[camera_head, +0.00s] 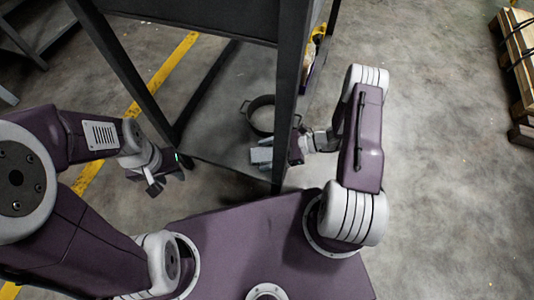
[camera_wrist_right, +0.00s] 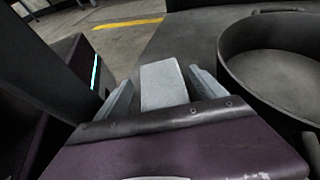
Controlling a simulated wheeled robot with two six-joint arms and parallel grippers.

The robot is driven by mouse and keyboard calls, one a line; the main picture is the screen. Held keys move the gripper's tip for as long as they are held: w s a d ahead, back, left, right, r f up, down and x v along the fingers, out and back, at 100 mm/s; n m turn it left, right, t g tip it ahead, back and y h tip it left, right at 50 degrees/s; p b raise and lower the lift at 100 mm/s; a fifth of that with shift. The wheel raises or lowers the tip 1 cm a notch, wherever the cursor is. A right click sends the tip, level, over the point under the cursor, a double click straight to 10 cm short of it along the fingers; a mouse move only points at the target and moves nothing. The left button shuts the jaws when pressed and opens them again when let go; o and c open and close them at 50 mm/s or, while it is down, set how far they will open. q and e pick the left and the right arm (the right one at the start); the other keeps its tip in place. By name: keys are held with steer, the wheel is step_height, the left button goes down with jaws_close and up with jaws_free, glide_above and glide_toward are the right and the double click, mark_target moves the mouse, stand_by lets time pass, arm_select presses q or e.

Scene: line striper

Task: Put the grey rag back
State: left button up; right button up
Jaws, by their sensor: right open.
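The grey rag (camera_wrist_right: 163,86) looks like a small, light grey folded block in the right wrist view. It lies on the grey lower shelf (camera_head: 215,160) of a dark-framed bench. My right gripper (camera_head: 262,154) reaches in past the bench leg, low over this shelf. In the right wrist view its open fingers (camera_wrist_right: 163,92) stand on either side of the rag, with a visible gap at least on the right. In the head view the rag is hard to tell from the fingers. My left gripper (camera_head: 153,183) hangs left of the bench, away from the rag; its jaw opening is unclear.
A dark round pot (camera_head: 261,116) with handles stands on the shelf just beyond my right gripper; it is at the right in the wrist view (camera_wrist_right: 235,70). A dark bench leg (camera_head: 292,85) stands close by. Wooden pallets (camera_head: 520,60) lie far right. Floor at right is clear.

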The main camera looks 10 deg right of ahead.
steer(key=shift+r, duration=0.25)
steer(key=p+v, duration=0.6)
steer(key=v, duration=0.6)
